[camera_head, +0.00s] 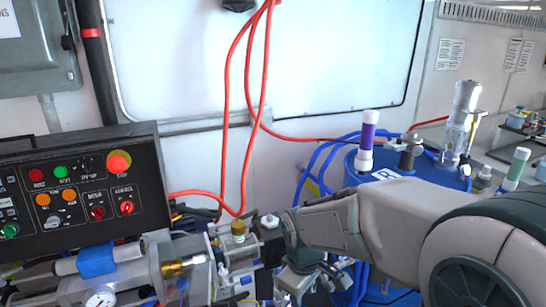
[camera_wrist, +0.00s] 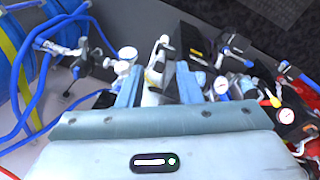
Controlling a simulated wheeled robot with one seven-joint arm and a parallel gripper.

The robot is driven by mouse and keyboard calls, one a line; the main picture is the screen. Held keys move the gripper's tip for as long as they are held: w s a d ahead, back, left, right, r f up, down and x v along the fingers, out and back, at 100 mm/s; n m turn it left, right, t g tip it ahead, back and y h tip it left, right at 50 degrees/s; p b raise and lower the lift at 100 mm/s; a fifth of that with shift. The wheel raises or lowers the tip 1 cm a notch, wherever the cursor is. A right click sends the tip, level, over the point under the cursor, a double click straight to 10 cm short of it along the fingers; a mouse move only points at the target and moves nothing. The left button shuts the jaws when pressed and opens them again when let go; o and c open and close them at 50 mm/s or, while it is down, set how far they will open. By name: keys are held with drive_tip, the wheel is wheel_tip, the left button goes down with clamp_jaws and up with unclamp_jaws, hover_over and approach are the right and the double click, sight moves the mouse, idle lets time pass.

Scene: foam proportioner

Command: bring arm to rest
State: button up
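My arm (camera_head: 390,215) reaches in from the right side of the head view, in front of the blue tank, with its wrist bent down toward the equipment at the bottom middle. My gripper (camera_wrist: 158,85) shows in the wrist view with its two blue-grey fingers apart. White and black fittings show between and beyond the fingers, and I see nothing clearly held. In the head view the fingertips are hard to make out among the fittings below the wrist.
A black control panel (camera_head: 80,190) with buttons stands at left. The blue tank (camera_head: 350,172) stands behind my arm. Red hoses (camera_head: 226,120) hang at the middle. Valves, gauges and a brass fitting (camera_head: 185,266) crowd the lower area. The upper white wall (camera_head: 330,50) area is open.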

drive_tip(key=s+d+r+m+t, duration=0.2)
drive_tip(key=s+d+r+m, duration=0.4)
drive_tip(key=s+d+m, duration=0.2)
drive_tip(key=s+m, duration=0.2)
drive_tip(key=s, duration=0.1)
drive_tip(key=shift+s+d+r, duration=0.2)
drive_tip(key=shift+d+r, duration=0.1)
drive_tip(key=shift+d, duration=0.05)
drive_tip(key=shift+a, duration=0.1)
